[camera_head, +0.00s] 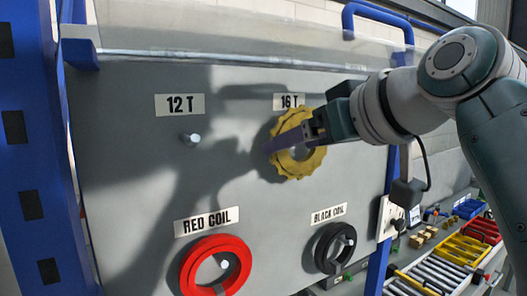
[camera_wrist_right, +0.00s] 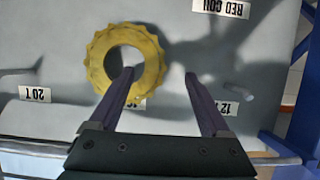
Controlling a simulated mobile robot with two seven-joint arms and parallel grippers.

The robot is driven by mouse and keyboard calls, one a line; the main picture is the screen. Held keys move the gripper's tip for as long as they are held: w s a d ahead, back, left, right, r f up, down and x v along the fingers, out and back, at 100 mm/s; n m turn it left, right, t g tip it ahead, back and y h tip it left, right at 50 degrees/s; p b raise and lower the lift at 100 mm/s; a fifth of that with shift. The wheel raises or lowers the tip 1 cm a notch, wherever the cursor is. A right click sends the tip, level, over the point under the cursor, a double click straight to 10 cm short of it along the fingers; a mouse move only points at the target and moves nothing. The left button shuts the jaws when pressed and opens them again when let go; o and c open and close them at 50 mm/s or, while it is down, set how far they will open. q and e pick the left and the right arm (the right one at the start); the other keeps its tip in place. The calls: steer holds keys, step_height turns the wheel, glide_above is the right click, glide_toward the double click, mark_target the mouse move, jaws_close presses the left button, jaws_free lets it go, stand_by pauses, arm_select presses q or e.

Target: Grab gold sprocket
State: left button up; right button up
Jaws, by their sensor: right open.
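The gold sprocket (camera_head: 297,167), a toothed ring, hangs on the grey panel under the "16 T" label. It also shows in the right wrist view (camera_wrist_right: 97,72). My right gripper (camera_head: 268,147) comes in from the right across the sprocket and hides part of it. In the wrist view the gripper (camera_wrist_right: 160,74) is open, one fingertip over the ring's hole and the other outside its rim. The rim lies between the fingers in that picture; I cannot tell whether they touch it. My left gripper is not in view.
An empty peg (camera_head: 191,138) stands under "12 T". A red coil (camera_head: 239,247) and a black coil (camera_head: 323,245) hang lower on the panel. A blue post (camera_head: 28,150) stands at the left.

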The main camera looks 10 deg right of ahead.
mark_target(278, 158)
steer(key=b+x, duration=0.1)
steer(key=x, duration=0.1)
steer(key=b+x, duration=0.3)
steer(key=x, duration=0.2)
steer(key=shift+w+d+b, duration=0.1)
steer(key=shift+d+b, duration=0.25)
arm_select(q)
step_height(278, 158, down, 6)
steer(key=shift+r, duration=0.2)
arm_select(e)
steer(key=c, duration=1.2)
jaws_close()
